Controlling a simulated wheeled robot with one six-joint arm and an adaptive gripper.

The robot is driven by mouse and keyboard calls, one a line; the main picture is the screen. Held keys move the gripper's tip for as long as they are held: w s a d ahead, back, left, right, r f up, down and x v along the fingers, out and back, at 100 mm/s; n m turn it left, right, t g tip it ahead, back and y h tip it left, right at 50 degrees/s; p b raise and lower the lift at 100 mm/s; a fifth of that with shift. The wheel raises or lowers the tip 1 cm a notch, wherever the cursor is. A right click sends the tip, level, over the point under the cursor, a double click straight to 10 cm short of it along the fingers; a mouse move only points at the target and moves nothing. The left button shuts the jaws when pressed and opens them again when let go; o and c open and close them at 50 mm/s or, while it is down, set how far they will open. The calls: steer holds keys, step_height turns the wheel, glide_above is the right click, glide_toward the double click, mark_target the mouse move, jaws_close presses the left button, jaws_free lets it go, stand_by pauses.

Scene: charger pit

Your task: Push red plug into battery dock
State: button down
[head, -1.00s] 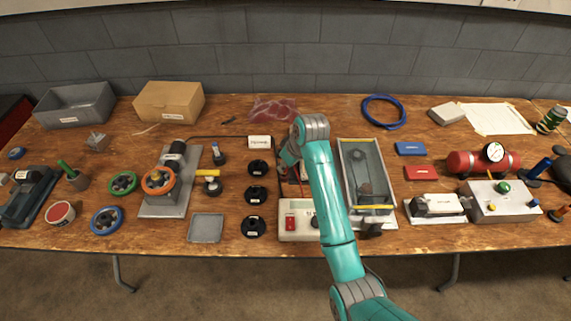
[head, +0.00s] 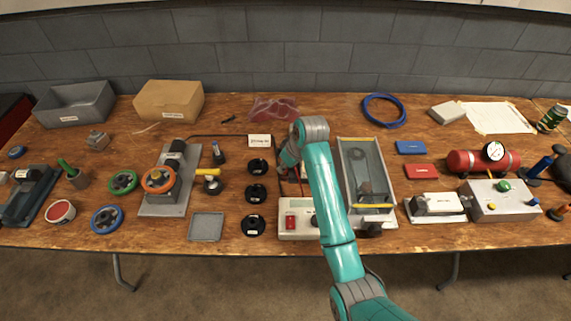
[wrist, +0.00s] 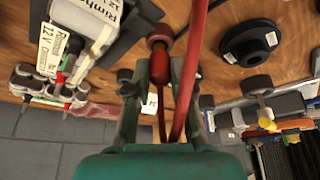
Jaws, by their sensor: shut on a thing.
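My gripper (wrist: 158,82) is shut on the red plug (wrist: 159,66) in the wrist view, with the plug between its two fingers. A red cable (wrist: 190,60) loops past the right finger. To the left is a black-and-white unit labelled 12 V (wrist: 95,30), likely the battery dock; the plug is apart from it. In the head view my gripper (head: 289,157) is low over the table behind the white charger box with a red switch (head: 291,221). The arm hides the plug and part of that area there.
Several black discs (head: 257,194) stand left of my gripper. A grey tray-like fixture (head: 381,160) with yellow bars stands close to the right of my arm. Blue (head: 410,148) and red (head: 421,171) boxes lie farther right. The table behind my gripper has some free room.

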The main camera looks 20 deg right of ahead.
steer(key=shift+f, duration=0.65)
steer(key=c, duration=0.9)
jaws_free()
steer(key=shift+c, duration=0.2)
steer(key=shift+r, duration=0.1)
steer(key=v, duration=1.1)
steer(key=shift+s+r, duration=0.2)
steer(key=shift+r, duration=0.15)
steer(key=shift+d, duration=0.1)
